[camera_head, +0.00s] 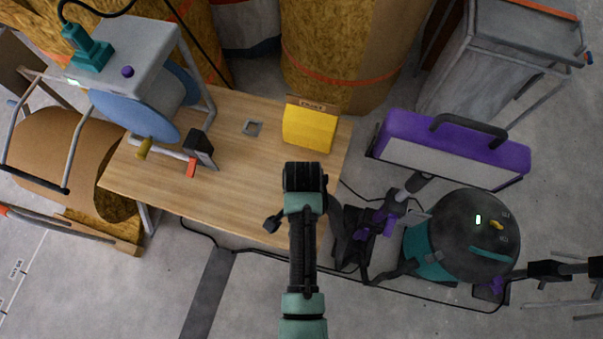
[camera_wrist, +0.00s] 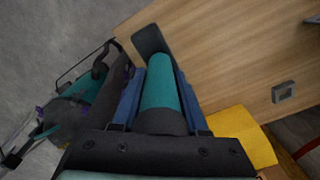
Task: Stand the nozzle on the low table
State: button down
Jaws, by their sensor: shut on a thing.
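The nozzle (camera_wrist: 163,82), a teal tube with a dark flat end, is between my gripper's (camera_wrist: 158,95) blue fingers, which are shut on it. Its dark flat end (camera_head: 272,223) also shows in the head view, just left of my arm. My fingers are mostly hidden there behind my wrist. The low table (camera_head: 238,185) has a pale wood top, also seen in the wrist view (camera_wrist: 225,50). The nozzle appears over the table's near right part. I cannot tell its height above the top or see contact.
On the table are a yellow box (camera_head: 309,128), a small grey square plate (camera_head: 252,128) and a grey machine with a blue disc (camera_head: 135,112). A dark and teal round vacuum (camera_head: 460,235) and a purple case (camera_head: 455,148) stand to the right. The table's middle is clear.

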jog(key=shift+f+b, duration=0.45)
jog(key=shift+f, duration=1.95)
jog(key=shift+f, duration=0.1)
jog(key=shift+c, duration=2.2)
grip_release()
